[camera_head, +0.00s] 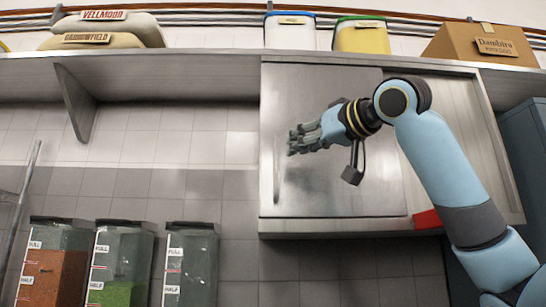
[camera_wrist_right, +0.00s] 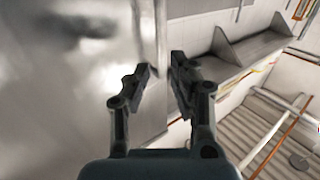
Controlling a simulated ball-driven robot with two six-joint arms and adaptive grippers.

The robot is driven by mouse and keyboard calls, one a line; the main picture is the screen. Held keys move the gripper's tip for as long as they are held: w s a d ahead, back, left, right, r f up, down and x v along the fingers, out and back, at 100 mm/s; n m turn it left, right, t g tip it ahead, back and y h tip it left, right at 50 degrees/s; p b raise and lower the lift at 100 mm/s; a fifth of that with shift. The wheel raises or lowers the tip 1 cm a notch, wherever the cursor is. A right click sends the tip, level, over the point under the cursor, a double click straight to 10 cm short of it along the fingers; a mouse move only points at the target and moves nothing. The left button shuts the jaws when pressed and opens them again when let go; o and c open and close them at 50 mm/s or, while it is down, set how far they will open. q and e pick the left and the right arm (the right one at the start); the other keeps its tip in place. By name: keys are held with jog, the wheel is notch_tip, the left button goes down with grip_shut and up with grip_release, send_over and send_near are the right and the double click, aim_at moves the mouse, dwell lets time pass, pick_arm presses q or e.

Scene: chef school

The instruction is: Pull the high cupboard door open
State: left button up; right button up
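The high cupboard's grey metal door (camera_head: 335,195) is a flat, nearly square panel under the shelf. It looks shut in its frame. A thin upright handle (camera_head: 277,170) shows near the door's left edge. My right gripper (camera_head: 291,143) is in front of the door, close to the handle. In the right wrist view, its two fingers (camera_wrist_right: 160,72) are apart with nothing clearly between them. The door's blurred metal face (camera_wrist_right: 60,80) fills the left there, and a pale upright strip (camera_wrist_right: 162,25), handle or edge, stands beyond the fingertips. My left gripper is out of view.
A shelf (camera_head: 190,68) above carries sacks (camera_head: 105,30), tubs (camera_head: 290,33) and a cardboard box (camera_head: 485,45). Several clear food bins (camera_head: 190,265) stand lower left. A red item (camera_head: 427,219) shows at the cupboard's lower right.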

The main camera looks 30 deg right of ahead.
aim_at(278, 156)
jog(key=w+p, duration=0.1)
jog(key=w, duration=0.2)
jog(key=w+p, duration=0.1)
jog(key=w, duration=0.2)
jog(key=w+p, duration=0.1)
jog(key=w, duration=0.1)
jog(key=shift+w+a+p, duration=0.3)
jog(key=shift+w, duration=0.1)
jog(key=shift+s, duration=0.1)
jog(key=shift+c, duration=0.3)
jog(key=shift+d, duration=0.1)
jog(key=shift+c, duration=1.1)
grip_shut()
